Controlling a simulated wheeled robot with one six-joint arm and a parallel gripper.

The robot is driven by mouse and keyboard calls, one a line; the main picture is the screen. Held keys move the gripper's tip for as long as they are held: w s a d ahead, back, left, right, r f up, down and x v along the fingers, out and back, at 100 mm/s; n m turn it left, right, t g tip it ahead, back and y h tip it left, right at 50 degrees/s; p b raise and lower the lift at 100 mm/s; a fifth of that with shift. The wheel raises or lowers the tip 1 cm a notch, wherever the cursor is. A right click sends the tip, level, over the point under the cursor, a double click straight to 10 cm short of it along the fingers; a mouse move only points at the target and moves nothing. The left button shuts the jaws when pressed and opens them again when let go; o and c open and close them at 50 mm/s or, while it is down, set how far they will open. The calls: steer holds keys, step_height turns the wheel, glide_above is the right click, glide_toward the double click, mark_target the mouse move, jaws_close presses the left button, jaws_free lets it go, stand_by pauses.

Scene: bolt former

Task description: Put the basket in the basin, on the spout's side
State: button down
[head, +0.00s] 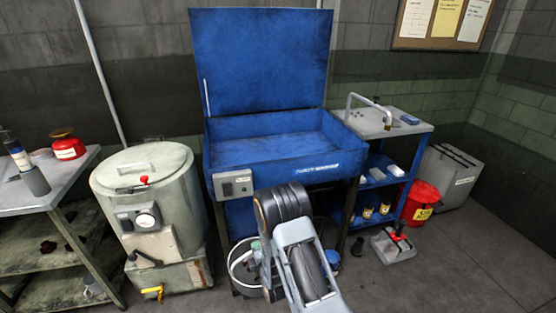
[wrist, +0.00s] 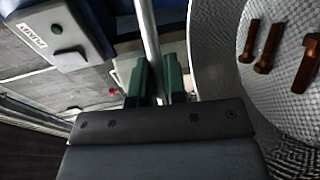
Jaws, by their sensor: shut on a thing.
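The blue basin (head: 222,128) stands at the centre of the head view with its lid raised behind it, and its inside looks empty. The basket shows in the wrist view (wrist: 285,105) as a round, light mesh container with several brown bolts in it. In the head view the basket (head: 247,278) is low in front of the basin, partly hidden by my arm. My gripper (wrist: 157,82) is shut on a thin metal bar beside the basket, seemingly its handle. A bent grey pipe (head: 366,98) rises at the basin's right; I cannot tell whether it is the spout.
A control box (head: 232,184) juts from the basin's front. A grey drum (head: 145,180) stands left of the basin, and a cluttered bench (head: 75,178) further left.

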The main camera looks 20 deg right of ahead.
step_height(320, 180, up, 16)
steer(key=p, duration=1.5)
steer(key=w+d+r, duration=0.3)
steer(key=d+r, duration=0.3)
steer(key=r, duration=0.6)
steer(key=w+d+r, duration=0.3)
steer(key=d+r, duration=0.3)
steer(key=r, duration=0.7)
steer(key=w+d+r, duration=0.3)
steer(key=d+r, duration=0.3)
steer(key=r, duration=0.7)
steer(key=shift+w+m+h+b, duration=0.2)
steer(key=shift+m+h+b, duration=0.1)
steer(key=shift+h+b, duration=0.1)
steer(key=shift+r, duration=0.1)
